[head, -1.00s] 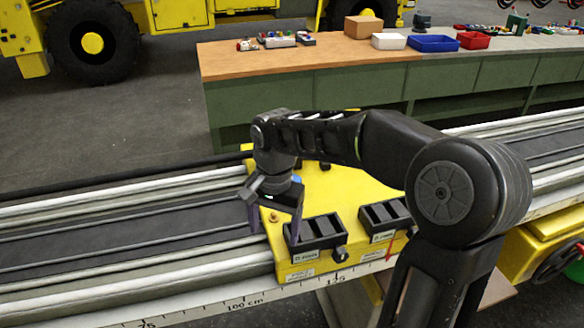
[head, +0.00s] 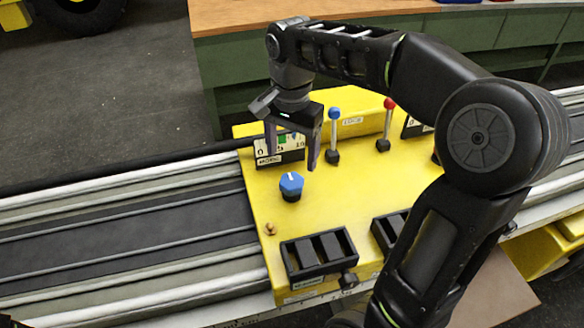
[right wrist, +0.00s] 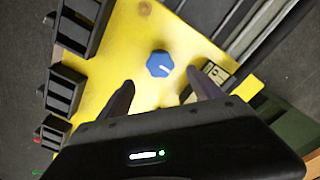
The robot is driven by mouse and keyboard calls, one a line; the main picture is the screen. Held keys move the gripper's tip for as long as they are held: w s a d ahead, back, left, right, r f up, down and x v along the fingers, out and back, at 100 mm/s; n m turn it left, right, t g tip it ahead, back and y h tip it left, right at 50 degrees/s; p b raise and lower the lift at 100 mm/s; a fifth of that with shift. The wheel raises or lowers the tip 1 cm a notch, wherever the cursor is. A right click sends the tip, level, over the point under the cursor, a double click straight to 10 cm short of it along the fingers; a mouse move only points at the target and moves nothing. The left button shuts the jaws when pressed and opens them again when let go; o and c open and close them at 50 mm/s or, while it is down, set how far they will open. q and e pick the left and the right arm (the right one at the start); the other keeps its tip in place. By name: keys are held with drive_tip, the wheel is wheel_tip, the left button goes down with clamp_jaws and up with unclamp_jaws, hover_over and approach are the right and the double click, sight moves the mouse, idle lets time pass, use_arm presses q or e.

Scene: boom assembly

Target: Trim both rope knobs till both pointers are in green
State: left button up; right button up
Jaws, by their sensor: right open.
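A blue knob (head: 291,186) with a white line on top stands on the yellow panel (head: 340,205). It also shows in the right wrist view (right wrist: 160,64), just beyond the fingertips. Behind it is a gauge (head: 278,148) with a green patch, partly covered by my right gripper (head: 291,166). That gripper is open and empty, above and behind the blue knob, apart from it. The gauge's pointer cannot be made out. A second gauge (head: 415,127) shows in part at the right; my right arm hides the area around it, and no second knob is clearly visible. My left gripper is not in view.
A blue-topped lever (head: 334,130) and a red-topped lever (head: 387,118) stand upright right of the gripper. Black rocker-like blocks (head: 318,256) sit along the panel's front edge. Rails (head: 110,225) run left of the panel. A green bench (head: 230,75) stands behind.

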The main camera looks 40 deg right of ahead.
sight(292, 180)
drive_tip(key=shift+f+p, duration=0.5)
drive_tip(key=shift+f, duration=3.5)
drive_tip(key=shift+c, duration=0.4)
drive_tip(key=c, duration=1.3)
drive_tip(key=shift+n, duration=0.4)
